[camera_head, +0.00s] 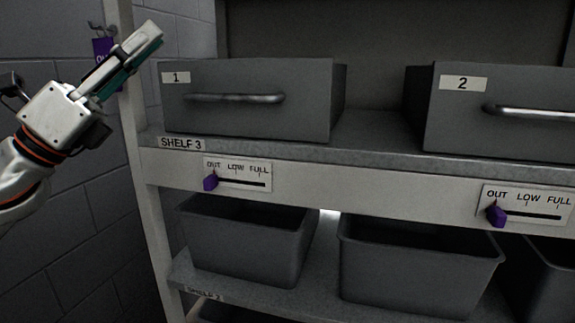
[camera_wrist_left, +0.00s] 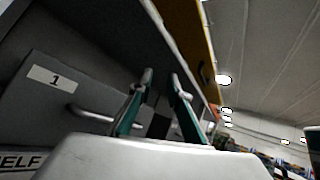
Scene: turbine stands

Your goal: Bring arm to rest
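My left arm comes in from the left in the head view. Its gripper (camera_head: 150,38) points up and right, in front of the shelf's left post and left of drawer 1. In the left wrist view the two fingers of this gripper (camera_wrist_left: 161,78) stand apart with a gap between their tips, and nothing shows between them. The fingers look clear of the drawer and shelf, though the exact distance is hard to tell. My right gripper is not in view.
A shelf unit (camera_head: 350,188) holds drawer 1 (camera_head: 250,120), drawer 2 (camera_head: 500,130) and grey bins (camera_head: 420,275) below. Purple sliders (camera_head: 210,183) sit at OUT. A purple tag (camera_head: 103,48) is behind my gripper. A brick wall (camera_head: 90,220) is at left.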

